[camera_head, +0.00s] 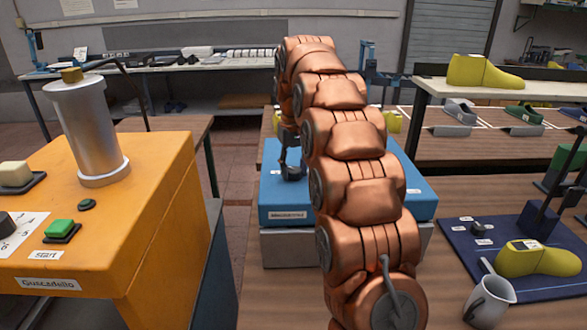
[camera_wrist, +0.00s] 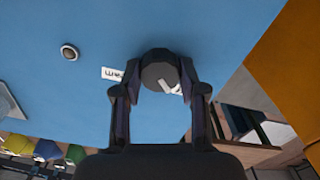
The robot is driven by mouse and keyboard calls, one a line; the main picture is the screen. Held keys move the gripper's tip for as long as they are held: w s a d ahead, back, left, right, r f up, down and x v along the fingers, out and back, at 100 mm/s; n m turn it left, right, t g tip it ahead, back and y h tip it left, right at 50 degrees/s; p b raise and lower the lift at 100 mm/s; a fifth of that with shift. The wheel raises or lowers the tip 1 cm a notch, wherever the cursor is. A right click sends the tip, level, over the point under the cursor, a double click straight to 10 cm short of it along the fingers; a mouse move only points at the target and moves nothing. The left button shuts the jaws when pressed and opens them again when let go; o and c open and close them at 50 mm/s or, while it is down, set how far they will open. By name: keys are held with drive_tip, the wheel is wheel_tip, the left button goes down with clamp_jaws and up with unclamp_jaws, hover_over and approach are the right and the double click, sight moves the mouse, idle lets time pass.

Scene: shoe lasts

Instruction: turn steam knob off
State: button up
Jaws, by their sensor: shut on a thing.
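The steam knob (camera_wrist: 157,72) is a dark round knob with a pale pointer mark, on the blue top of a box (camera_wrist: 90,100). A partly covered white label (camera_wrist: 111,74) lies beside it. My gripper (camera_wrist: 160,68) is shut on the knob, with one finger on each side. The pale mark points down and to the right in the wrist view. In the head view my gripper (camera_head: 291,165) reaches down onto the blue box (camera_head: 405,185). The knob itself is hard to make out there, and my arm hides the middle of the box.
An orange machine (camera_head: 155,240) with a silver cylinder (camera_head: 88,130) and a green button (camera_head: 60,228) stands at left. At right are a dark blue mat (camera_head: 470,255), a yellow shoe last (camera_head: 535,260) and a mug (camera_head: 490,300). A small round button (camera_wrist: 69,52) shows in the wrist view.

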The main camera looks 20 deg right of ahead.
drive_tip(key=shift+r, duration=0.1)
drive_tip(key=o, duration=1.1)
drive_tip(key=shift+o, duration=0.2)
